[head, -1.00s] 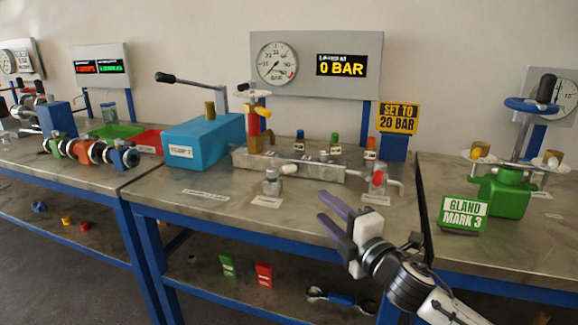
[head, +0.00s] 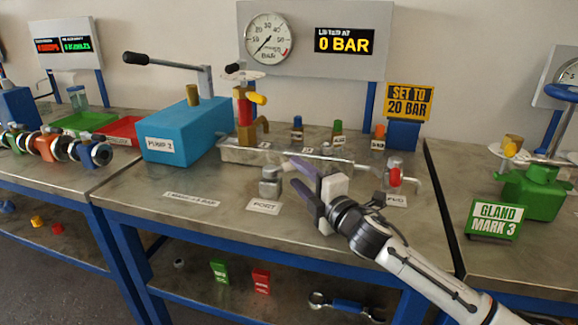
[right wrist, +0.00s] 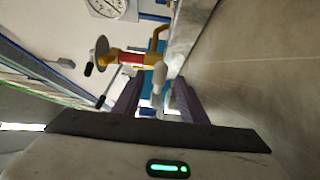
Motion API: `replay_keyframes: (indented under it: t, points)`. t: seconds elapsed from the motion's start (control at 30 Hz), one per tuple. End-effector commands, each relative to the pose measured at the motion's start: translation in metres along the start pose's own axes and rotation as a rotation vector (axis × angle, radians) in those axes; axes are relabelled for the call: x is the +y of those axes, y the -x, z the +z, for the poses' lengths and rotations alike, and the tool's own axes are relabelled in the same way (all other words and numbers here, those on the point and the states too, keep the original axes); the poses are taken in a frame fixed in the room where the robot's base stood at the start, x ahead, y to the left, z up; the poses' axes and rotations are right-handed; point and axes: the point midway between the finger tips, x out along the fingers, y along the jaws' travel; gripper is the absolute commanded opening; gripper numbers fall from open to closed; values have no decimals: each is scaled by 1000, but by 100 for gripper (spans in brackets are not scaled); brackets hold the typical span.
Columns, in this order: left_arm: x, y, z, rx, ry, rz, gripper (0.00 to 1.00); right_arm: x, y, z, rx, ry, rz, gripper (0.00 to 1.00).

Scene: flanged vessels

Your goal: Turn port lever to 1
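The port valve (head: 270,181) is a small grey metal block on the bench, behind its PORT label (head: 264,207). Its white lever is mostly hidden by my right gripper in the head view. My right gripper (head: 298,175) is just right of the valve, its two purple fingers pointing left towards it. In the right wrist view the fingers are apart, and a white rounded knob (right wrist: 158,76), apparently the port lever, shows between or just beyond their tips. I cannot tell whether they touch it. The lever's position marks are not readable. My left gripper is out of view.
Behind stands a metal manifold (head: 235,154) with a red and yellow valve (head: 245,108). A red-knobbed valve (head: 394,176) is right of my gripper. A blue pump box (head: 182,135) is at left. The gauge panel (head: 350,70) reads 0 BAR.

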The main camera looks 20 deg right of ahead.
Motion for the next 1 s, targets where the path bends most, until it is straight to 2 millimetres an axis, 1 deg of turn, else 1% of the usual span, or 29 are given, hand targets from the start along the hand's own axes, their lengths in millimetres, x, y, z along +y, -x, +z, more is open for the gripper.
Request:
replay_keyframes:
  t: [0.03, 0.1, 0.2, 0.3, 0.43, 0.7, 0.73, 0.77, 0.8, 0.93, 0.97, 1.0]
  points:
    - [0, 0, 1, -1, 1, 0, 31, 1, -10, 0, -1, 0, 1, 38]
    - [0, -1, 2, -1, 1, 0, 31, 1, -21, 0, -1, 0, 2, 38]
    - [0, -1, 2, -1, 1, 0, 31, 0, -34, 0, -1, 1, 0, 38]
    - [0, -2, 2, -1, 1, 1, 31, 0, -43, 0, 0, 1, 0, 38]
    - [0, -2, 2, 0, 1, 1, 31, 0, -49, 0, -1, 1, 0, 38]
    - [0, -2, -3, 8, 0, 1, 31, 0, -50, 0, 0, 1, 0, 38]
    - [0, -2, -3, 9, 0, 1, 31, 0, -50, 0, 0, 1, 0, 37]
    - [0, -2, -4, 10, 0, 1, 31, 0, -50, 0, 0, 1, 0, 32]
    - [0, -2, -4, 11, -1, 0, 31, 0, -50, 0, 0, 1, 0, 25]
    - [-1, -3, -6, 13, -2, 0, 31, 0, -50, 0, 0, 1, 0, 3]
    - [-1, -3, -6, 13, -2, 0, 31, 0, -50, 0, 0, 1, -1, 0]
    - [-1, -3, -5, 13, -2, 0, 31, 0, -50, 0, 0, 1, -1, 0]
